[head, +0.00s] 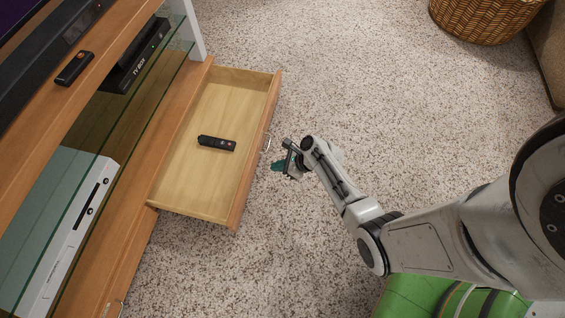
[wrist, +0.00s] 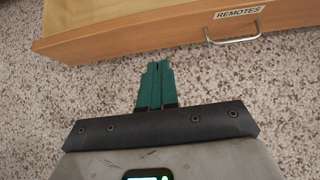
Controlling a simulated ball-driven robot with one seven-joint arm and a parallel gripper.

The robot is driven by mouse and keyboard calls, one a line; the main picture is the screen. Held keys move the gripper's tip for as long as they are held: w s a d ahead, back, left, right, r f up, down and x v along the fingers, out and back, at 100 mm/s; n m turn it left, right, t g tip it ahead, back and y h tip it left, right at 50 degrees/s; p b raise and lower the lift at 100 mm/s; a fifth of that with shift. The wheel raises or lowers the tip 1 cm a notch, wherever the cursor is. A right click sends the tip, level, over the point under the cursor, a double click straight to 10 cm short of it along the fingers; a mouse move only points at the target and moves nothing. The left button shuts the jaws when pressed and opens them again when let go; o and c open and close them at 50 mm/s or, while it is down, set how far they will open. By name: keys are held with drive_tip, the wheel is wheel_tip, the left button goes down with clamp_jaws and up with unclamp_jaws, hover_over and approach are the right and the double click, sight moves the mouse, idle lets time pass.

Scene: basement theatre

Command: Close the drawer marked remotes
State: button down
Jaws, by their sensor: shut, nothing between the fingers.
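The wooden drawer (head: 209,190) stands pulled out from the cabinet, and a black remote (head: 217,143) lies inside it. In the wrist view the drawer front (wrist: 140,47) bears a label (wrist: 239,13) reading REMOTES. A metal handle (wrist: 232,38) sits below the label, and it also shows in the head view (head: 267,143). My gripper (head: 277,167) is just outside the drawer front, near the handle and apart from it. In the wrist view its green fingers (wrist: 154,68) are together and empty, pointing at the front to the left of the handle.
The wooden cabinet (head: 165,110) holds a TV box (head: 135,62) and a white console (head: 75,215) on glass shelves. Another remote (head: 74,68) lies on its top. A wicker basket (head: 485,18) stands at the far right. A green object (head: 425,297) lies below my arm. Carpet around the drawer is clear.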

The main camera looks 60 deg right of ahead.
sight(251, 167)
drive_tip(key=shift+w+a+f+b, duration=0.45)
drive_tip(key=shift+w+b, duration=0.2)
drive_tip(key=shift+w, duration=0.5)
drive_tip(key=shift+w+a+f+b, duration=0.35)
drive_tip(key=shift+w+f+b, duration=0.25)
drive_tip(key=shift+w, duration=0.5)
drive_tip(key=shift+w+a+f+b, duration=0.45)
drive_tip(key=shift+w+b, duration=0.2)
drive_tip(key=shift+w, duration=0.5)
